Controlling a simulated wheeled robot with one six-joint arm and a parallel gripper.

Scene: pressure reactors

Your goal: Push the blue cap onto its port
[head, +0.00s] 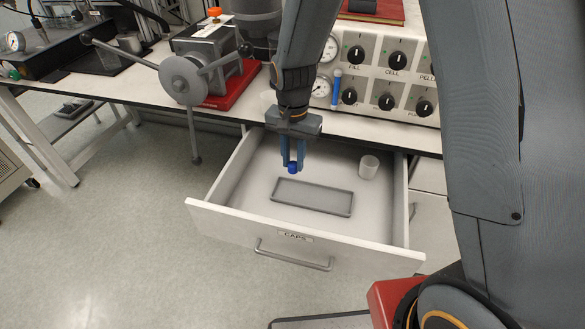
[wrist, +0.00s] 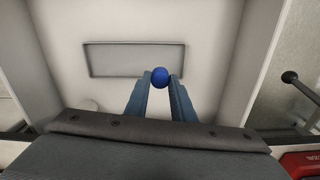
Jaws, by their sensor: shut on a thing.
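The blue cap (head: 292,168) is held between the fingertips of my gripper (head: 293,160), over the open drawer. In the wrist view the cap (wrist: 160,77) shows as a round blue end between the two blue fingers (wrist: 160,92). My gripper points down and is shut on the cap. The cap appears just behind the grey tray (head: 312,196) in the drawer, which looks empty. I cannot tell how high the cap is above the drawer floor. I cannot make out for certain which port belongs to the cap.
The drawer (head: 290,230), labelled CAPS, is pulled out below the bench. A white cylinder (head: 369,167) stands in it at the right. A control panel (head: 385,75) with knobs and gauges is behind. A reactor with a spoked handle (head: 185,80) stands at left.

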